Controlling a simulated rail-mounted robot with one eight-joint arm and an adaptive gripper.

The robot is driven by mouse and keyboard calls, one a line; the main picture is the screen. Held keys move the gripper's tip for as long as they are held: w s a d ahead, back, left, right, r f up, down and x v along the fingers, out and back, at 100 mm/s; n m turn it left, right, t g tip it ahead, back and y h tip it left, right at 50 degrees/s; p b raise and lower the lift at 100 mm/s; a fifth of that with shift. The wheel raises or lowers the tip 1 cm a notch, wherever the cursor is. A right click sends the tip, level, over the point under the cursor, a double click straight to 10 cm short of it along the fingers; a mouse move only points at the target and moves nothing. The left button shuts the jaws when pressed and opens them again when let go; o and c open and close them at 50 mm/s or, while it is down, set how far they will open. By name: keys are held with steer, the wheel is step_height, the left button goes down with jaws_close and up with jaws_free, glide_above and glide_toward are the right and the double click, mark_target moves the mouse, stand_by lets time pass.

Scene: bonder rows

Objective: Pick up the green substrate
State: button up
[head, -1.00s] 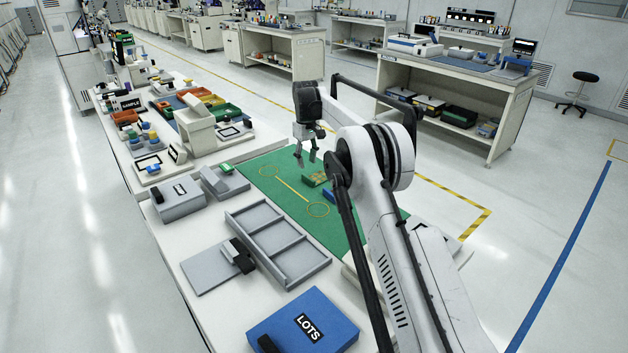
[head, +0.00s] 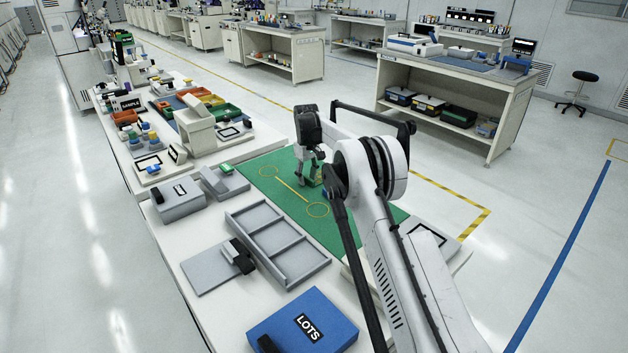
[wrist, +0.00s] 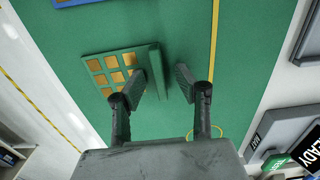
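The green substrate (wrist: 110,73), a flat plate with gold squares, lies on the green mat (wrist: 185,25) in the wrist view. A raised green bar (wrist: 157,70) stands along its right edge. My gripper (wrist: 162,82) is open, with one finger on each side of this bar. A gap shows on the right finger's side; I cannot tell whether the left finger touches. In the head view my gripper (head: 311,180) is low over the mat, and the arm and gripper hide most of the substrate.
A blue piece (wrist: 75,2) lies at the top edge of the wrist view. A grey READY fixture (wrist: 262,132) is at lower right. In the head view, a grey divided tray (head: 277,240) and a blue LOTS box (head: 303,330) stand nearer. The mat's left part is clear.

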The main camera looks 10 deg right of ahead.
jaws_close()
steer(key=shift+r, duration=0.1)
